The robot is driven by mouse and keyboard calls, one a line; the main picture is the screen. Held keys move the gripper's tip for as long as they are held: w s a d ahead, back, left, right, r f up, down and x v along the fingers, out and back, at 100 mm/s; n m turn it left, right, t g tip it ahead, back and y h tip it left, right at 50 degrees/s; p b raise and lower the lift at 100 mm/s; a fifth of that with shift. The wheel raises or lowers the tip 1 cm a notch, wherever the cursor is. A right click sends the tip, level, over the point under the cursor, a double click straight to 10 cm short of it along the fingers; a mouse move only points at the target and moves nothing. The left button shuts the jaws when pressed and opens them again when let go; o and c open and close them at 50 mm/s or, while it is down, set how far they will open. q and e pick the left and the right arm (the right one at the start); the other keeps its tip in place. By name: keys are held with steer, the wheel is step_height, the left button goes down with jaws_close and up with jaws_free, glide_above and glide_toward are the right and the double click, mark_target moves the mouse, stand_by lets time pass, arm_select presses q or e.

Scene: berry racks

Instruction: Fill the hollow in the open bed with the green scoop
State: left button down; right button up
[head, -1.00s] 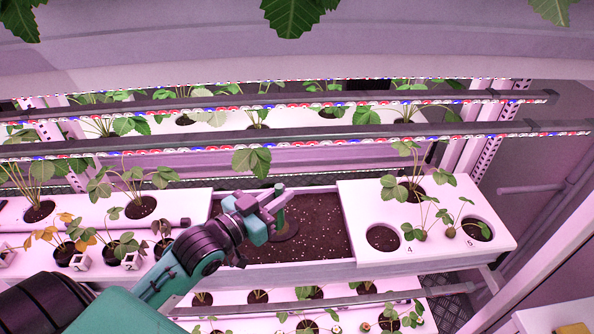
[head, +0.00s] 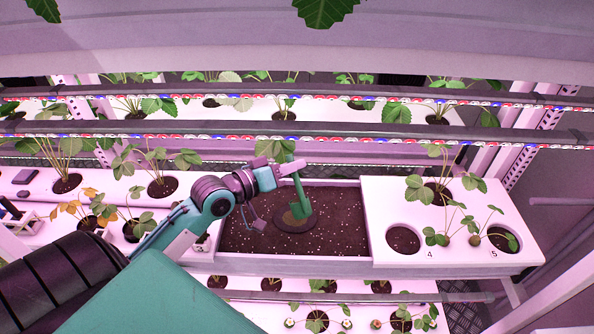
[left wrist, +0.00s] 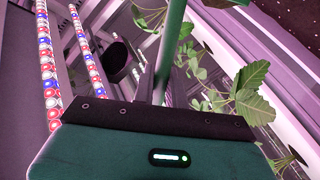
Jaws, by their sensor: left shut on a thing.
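The green scoop (head: 299,193) stands steeply tilted over the open bed (head: 340,217), which is filled with dark soil. The hollow (head: 282,226) shows as a darker round patch in the bed's soil. The scoop's lower end is over or in it; I cannot tell if it touches the soil. A small brown patch shows at the scoop's lower end. My left gripper (head: 279,172) is shut on the scoop's upper part. In the left wrist view the green handle (left wrist: 172,38) rises from the gripper. My right gripper is not in view.
Planted white troughs (head: 118,192) lie left. Dark light bars (head: 420,130) cross behind the bed, and a lower planted shelf (head: 262,306) runs below.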

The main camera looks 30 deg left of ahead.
arm_select(q)
steer(key=w+a+f+n+g+h, duration=0.1)
steer(key=w+a+f+n, duration=0.2)
steer(key=a+f+n, duration=0.2)
steer(key=shift+w+a+f+n, duration=0.25)
steer(key=shift+a+n, duration=0.25)
steer(key=shift+n, duration=0.7)
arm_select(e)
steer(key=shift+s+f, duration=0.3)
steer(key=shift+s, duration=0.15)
arm_select(q)
steer(key=shift+r, duration=0.15)
